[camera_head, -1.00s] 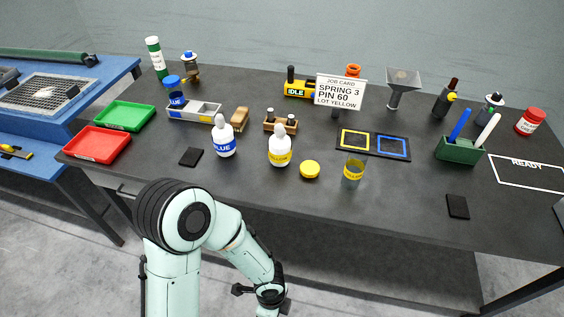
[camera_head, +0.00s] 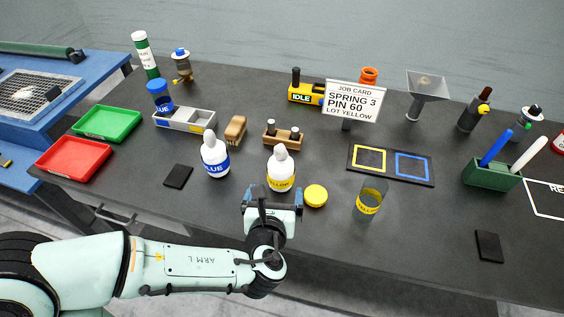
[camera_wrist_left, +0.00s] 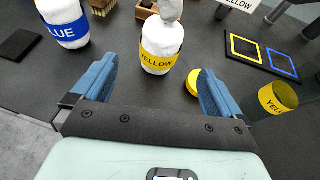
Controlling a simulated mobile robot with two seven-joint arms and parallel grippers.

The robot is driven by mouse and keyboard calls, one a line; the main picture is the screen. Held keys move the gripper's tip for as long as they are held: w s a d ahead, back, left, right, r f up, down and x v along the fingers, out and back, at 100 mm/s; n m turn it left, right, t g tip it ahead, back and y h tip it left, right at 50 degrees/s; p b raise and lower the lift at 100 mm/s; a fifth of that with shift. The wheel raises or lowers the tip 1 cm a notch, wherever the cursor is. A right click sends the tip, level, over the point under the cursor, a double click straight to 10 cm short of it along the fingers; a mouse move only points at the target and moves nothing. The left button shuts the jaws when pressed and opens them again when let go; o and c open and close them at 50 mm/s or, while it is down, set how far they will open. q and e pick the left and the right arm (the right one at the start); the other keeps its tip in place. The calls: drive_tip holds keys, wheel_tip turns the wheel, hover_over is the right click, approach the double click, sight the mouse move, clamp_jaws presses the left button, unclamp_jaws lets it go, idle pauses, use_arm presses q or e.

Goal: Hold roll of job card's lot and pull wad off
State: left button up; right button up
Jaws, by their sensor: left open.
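The job card (camera_head: 352,101) reads SPRING 3, PIN 60, LOT YELLOW. The white roll with a yellow YELLOW band (camera_head: 281,171) stands upright on the dark table, with a pale wad on its top. It also shows in the left wrist view (camera_wrist_left: 160,45), where the wad (camera_wrist_left: 171,9) is partly cut off by the top edge. My left gripper (camera_head: 272,193) is open at the near side of this roll. In the left wrist view its two blue fingers (camera_wrist_left: 154,72) point towards the roll, which stands beyond and between their tips. My right gripper is not in view.
A similar roll with a blue band (camera_head: 215,158) stands to the left. A yellow lid (camera_head: 315,195) and a clear yellow-labelled jar (camera_head: 369,201) stand close on the right. A wooden brush (camera_head: 235,129) and a wooden block (camera_head: 283,138) are behind. The front right table is mostly clear.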

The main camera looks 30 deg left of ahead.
sight(279, 177)
use_arm(q)
drive_tip(key=x, duration=0.6)
drive_tip(key=shift+w+f+p, duration=0.15)
drive_tip(key=shift+f+p, duration=0.1)
drive_tip(key=shift+p, duration=0.1)
drive_tip(key=shift+r+x, duration=0.2)
drive_tip(key=shift+x, duration=2.85)
drive_tip(key=shift+w+d, duration=0.1)
drive_tip(key=shift+w, duration=0.05)
drive_tip(key=c, duration=1)
